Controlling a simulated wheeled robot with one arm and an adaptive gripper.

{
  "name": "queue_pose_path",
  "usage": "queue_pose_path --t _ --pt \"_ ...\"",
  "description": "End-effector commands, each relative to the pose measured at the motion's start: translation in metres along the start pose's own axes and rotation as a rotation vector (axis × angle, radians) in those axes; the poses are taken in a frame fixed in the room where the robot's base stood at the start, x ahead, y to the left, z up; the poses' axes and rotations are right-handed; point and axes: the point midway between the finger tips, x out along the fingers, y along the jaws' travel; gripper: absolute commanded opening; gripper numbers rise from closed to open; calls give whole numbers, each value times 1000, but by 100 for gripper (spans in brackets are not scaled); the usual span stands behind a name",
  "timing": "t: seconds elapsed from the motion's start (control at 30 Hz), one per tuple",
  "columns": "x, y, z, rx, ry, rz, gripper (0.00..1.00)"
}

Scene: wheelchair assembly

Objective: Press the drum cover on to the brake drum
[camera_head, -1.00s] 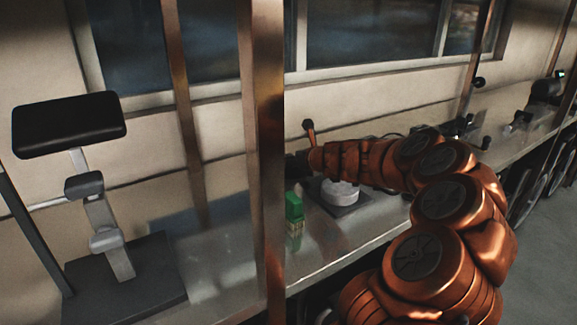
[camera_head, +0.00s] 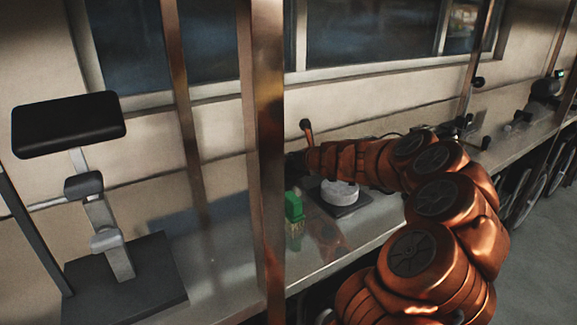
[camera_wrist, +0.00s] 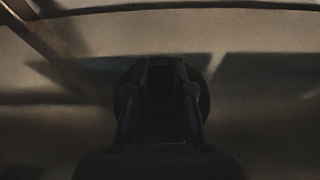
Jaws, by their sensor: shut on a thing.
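A pale round drum (camera_head: 340,191), which looks like the brake drum, sits on a dark square plate (camera_head: 352,208) on the bench. My gripper (camera_head: 293,163) is just left of the drum and higher, partly hidden behind a copper-coloured post. In the wrist view my gripper (camera_wrist: 160,85) is shut on a dark round disc, which looks like the drum cover (camera_wrist: 205,92). Only the disc's rim shows at both sides of the fingers. The disc is apart from the drum as far as the head view shows.
A green bottle or box (camera_head: 294,210) stands on the bench near the plate. A copper post (camera_head: 262,130) crosses the view in front. A lever (camera_head: 306,130) rises behind my wrist. A stand with a black pad (camera_head: 70,124) is at left.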

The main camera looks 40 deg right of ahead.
Motion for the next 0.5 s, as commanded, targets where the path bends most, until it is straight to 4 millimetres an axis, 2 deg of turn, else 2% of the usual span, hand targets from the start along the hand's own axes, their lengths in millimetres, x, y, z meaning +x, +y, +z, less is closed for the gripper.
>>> queue_pose_path --t 0.3,0.5 --pt "-1 0 2 0 0 0 0" --pt "-7 0 15 -3 0 0 0"
